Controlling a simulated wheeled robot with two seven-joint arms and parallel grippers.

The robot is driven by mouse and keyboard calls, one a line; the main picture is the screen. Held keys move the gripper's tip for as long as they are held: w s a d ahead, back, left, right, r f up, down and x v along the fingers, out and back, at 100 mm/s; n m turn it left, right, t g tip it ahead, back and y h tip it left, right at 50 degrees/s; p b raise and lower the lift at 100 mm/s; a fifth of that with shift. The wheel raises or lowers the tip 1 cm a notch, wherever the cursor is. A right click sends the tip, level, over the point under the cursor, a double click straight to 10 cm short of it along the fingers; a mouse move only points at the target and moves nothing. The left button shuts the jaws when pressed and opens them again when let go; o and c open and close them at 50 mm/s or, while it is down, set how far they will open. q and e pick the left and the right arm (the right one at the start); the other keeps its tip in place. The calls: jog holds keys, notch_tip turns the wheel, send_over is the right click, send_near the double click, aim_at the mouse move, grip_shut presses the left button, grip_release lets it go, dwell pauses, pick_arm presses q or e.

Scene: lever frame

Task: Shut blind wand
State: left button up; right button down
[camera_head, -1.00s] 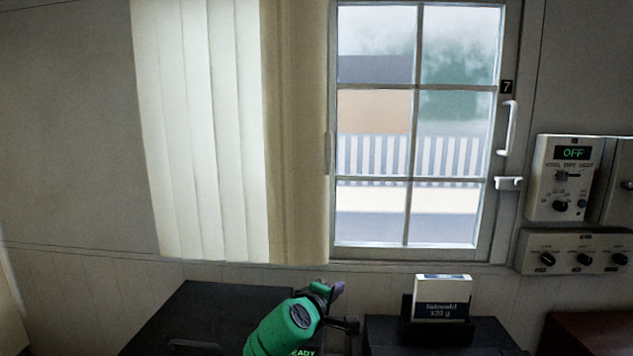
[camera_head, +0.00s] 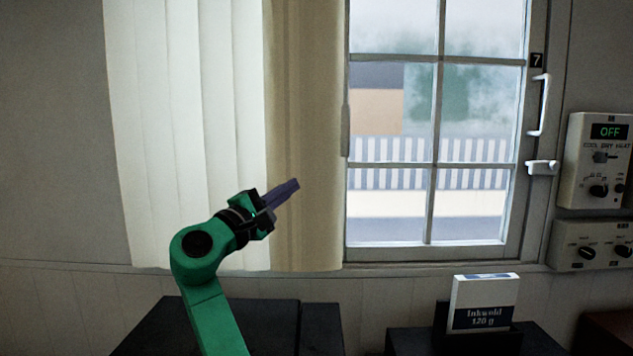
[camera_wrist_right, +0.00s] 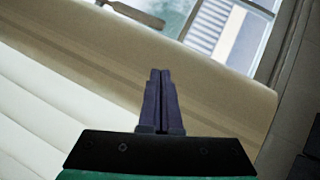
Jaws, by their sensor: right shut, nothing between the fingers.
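The blind (camera_head: 185,130) hangs as pale vertical slats left of the window, with a tan strip (camera_head: 305,110) along its right side. A slim grey-brown handle-like piece (camera_head: 345,130), perhaps the wand, stands upright at the strip's right edge. What looks like the same piece shows at the top of the right wrist view (camera_wrist_right: 132,12). My right gripper (camera_head: 294,185) is shut and empty, pointing up and right in front of the tan strip, left of and below that piece. Its closed fingers (camera_wrist_right: 160,80) show against the strip; I cannot tell whether they touch it. My left gripper is out of view.
The window (camera_head: 435,130) has a white handle (camera_head: 540,105) and a latch on its right frame. Control boxes (camera_head: 598,160) are on the wall at right. A small labelled box (camera_head: 484,300) stands on a dark stand below the window. Dark cabinets line the bottom.

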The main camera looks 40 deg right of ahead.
pick_arm(q)
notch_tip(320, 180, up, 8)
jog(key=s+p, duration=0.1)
jog(key=p, duration=0.7)
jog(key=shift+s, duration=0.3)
pick_arm(e)
jog(key=s+x, duration=0.2)
jog(key=x, duration=1)
jog(key=shift+s+d+r, duration=0.3)
jog(key=shift+d+r, duration=0.15)
jog(key=shift+d, duration=0.25)
jog(key=shift+w, duration=0.1)
